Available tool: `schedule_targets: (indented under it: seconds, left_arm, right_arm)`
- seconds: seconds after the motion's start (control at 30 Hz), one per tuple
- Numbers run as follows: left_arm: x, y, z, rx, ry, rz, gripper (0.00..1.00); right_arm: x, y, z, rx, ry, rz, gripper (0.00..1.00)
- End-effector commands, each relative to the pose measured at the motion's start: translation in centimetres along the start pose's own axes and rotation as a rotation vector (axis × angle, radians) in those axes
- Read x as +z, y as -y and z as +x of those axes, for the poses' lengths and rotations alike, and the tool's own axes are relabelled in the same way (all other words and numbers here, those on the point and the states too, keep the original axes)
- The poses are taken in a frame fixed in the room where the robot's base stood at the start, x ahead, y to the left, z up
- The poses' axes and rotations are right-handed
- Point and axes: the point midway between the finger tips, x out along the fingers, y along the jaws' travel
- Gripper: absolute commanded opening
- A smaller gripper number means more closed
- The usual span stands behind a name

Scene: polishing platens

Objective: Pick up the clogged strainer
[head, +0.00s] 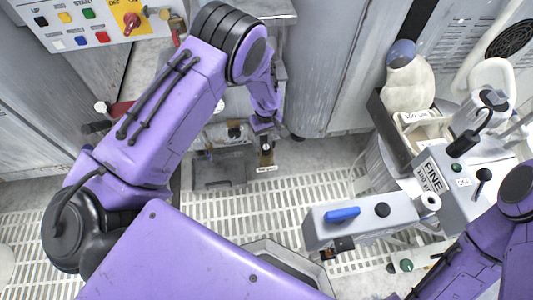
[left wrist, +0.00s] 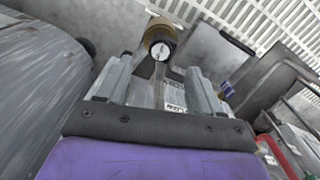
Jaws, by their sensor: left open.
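My left gripper (head: 265,126) reaches down and forward in the head view, above the floor grating near the back. In the left wrist view its open fingers (left wrist: 162,72) stand on either side of a small fitting with a brass-coloured body (left wrist: 159,33) and a round white dial (left wrist: 160,50). I cannot tell whether the fingers touch it. In the head view a dark and brass-coloured piece (head: 266,151) with a small white label shows just below the gripper. I cannot tell for sure whether this is the clogged strainer. My right gripper is out of view.
A dark tray-like box (head: 222,168) lies left of the gripper on the grating (head: 300,205). A button panel (head: 85,20) is at upper left.

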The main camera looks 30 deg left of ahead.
Motion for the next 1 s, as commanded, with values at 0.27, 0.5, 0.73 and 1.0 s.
schedule_targets:
  seconds: [0.27, 0.5, 0.73, 1.0]
  left_arm:
    - [0.1, 0.1, 4.6, -0.002, 0.0, 0.004, 0.66]
    - [0.1, 0.0, 8.3, -0.001, -0.001, 0.002, 0.66]
    - [0.1, 0.0, 8.1, 0.0, -0.001, 0.003, 0.49]
    - [0.1, 0.0, 8.1, 0.0, -0.001, 0.004, 0.01]
  right_arm:
    - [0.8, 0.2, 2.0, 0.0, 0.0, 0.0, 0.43]
    - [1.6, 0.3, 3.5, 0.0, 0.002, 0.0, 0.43]
    - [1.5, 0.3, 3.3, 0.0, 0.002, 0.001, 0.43]
    - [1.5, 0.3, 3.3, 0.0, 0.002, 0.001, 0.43]
